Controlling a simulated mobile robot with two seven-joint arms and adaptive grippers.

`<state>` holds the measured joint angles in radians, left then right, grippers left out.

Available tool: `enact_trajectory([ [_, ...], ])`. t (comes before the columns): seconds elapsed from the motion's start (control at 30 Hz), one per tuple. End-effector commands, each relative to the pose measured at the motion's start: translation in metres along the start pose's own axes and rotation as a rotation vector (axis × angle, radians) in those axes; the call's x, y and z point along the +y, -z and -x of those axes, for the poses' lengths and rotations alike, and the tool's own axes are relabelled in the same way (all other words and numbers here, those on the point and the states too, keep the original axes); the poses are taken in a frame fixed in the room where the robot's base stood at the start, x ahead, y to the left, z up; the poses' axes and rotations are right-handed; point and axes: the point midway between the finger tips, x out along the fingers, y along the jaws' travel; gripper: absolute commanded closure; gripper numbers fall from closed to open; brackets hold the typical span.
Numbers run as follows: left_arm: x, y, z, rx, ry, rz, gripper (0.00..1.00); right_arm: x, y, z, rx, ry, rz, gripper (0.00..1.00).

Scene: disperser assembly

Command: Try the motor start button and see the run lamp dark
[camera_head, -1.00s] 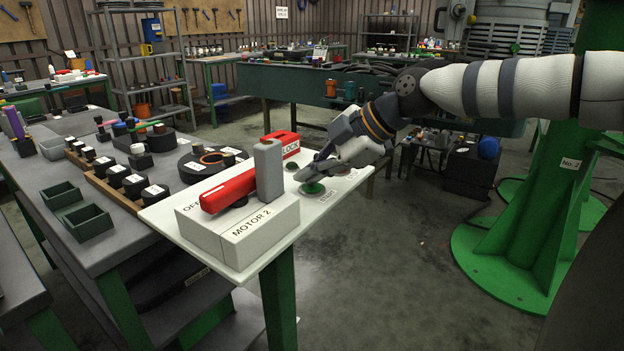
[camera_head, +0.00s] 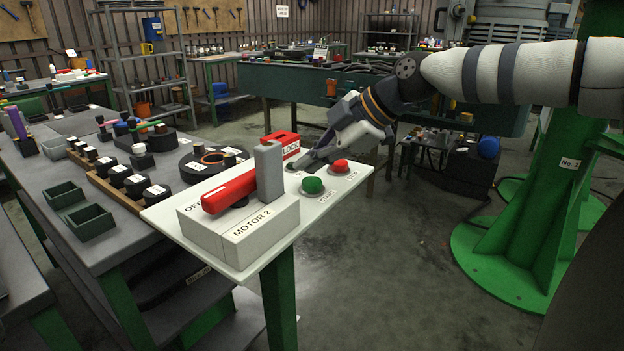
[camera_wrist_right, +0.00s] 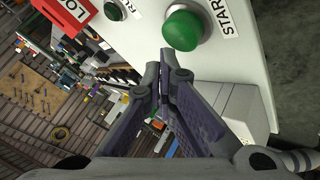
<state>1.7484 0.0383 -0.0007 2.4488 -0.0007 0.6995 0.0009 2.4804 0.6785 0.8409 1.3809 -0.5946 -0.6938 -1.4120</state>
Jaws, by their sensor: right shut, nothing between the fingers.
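The green start button (camera_head: 312,186) stands on the white panel (camera_head: 272,250), uncovered. It also shows in the right wrist view (camera_wrist_right: 183,28), next to the START label (camera_wrist_right: 226,14). My right gripper (camera_head: 308,166) is shut and empty, its tips just behind the green button and apart from it. In the right wrist view its closed fingertips (camera_wrist_right: 165,72) point at the panel below the button. A small dark round lamp (camera_wrist_right: 114,10) sits beside a partly cut-off label beginning "RU"; I see no glow on it. My left gripper is not in view.
A red button (camera_head: 340,166) is right of the green one. The MOTOR 2 box (camera_head: 240,227) carries a red handle (camera_head: 229,190) and a grey upright block (camera_head: 269,170). A red LOCK piece (camera_head: 283,142) is behind. Open floor lies right of the panel.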

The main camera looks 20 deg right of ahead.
Motion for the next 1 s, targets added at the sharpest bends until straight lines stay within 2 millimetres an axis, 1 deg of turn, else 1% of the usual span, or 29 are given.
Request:
enact_trajectory([
  [0.07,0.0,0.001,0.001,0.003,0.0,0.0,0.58,0.002,0.002,0.002,0.0,-0.002,0.001,1.0],
  [0.3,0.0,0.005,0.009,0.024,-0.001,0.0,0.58,0.015,0.015,0.021,0.001,-0.006,0.003,1.0],
  [0.5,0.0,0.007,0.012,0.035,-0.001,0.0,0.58,0.024,0.024,0.033,0.0,-0.004,0.002,1.0],
  [0.6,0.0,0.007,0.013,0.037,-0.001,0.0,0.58,0.026,0.026,0.036,0.0,-0.002,0.001,1.0],
  [1.0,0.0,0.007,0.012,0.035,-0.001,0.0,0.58,0.025,0.025,0.035,0.0,-0.001,0.0,1.0],
])
